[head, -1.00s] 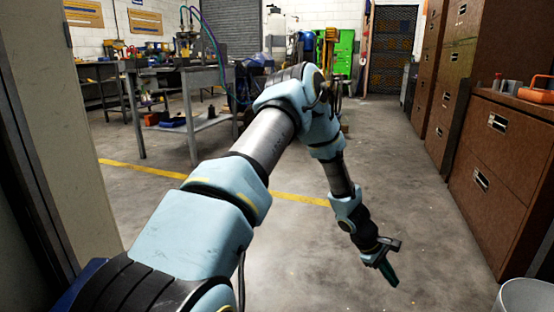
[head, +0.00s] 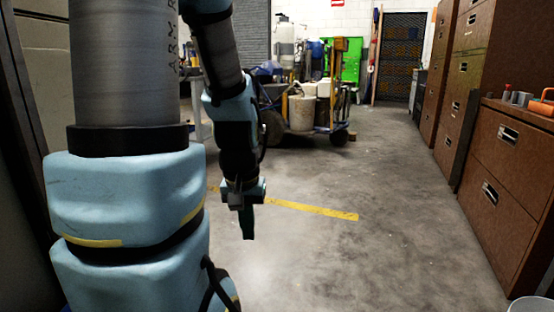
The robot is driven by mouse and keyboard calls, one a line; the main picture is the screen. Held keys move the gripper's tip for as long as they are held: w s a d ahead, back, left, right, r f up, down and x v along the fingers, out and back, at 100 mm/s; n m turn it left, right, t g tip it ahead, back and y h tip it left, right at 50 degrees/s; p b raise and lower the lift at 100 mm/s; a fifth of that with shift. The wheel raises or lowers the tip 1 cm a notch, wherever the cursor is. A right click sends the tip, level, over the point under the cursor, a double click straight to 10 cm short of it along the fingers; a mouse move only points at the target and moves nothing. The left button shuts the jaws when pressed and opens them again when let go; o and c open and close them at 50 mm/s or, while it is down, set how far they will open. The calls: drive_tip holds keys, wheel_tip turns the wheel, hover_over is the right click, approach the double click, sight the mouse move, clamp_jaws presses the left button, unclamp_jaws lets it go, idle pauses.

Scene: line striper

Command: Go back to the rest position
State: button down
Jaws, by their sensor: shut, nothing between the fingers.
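My gripper (head: 247,222) hangs pointing down in the middle of the head view, above the concrete floor. Its fingers are dark, closed together, and hold nothing. My arm is folded up close on the left side of the view, with its upper part out of the frame. It hides much of the left of the room.
A wheeled cart (head: 300,112) with buckets stands behind my gripper. Brown drawer cabinets (head: 500,170) line the right side, with an orange item (head: 542,104) on top. A white bin (head: 531,305) shows at the bottom right. The floor (head: 400,220) between is clear, with a yellow line (head: 312,209).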

wheel_tip(320, 180, up, 38)
drive_tip(key=p, duration=3.8)
drive_tip(key=shift+s+a+r, duration=0.15)
drive_tip(key=shift+a, duration=0.1)
drive_tip(key=shift+d, duration=0.1)
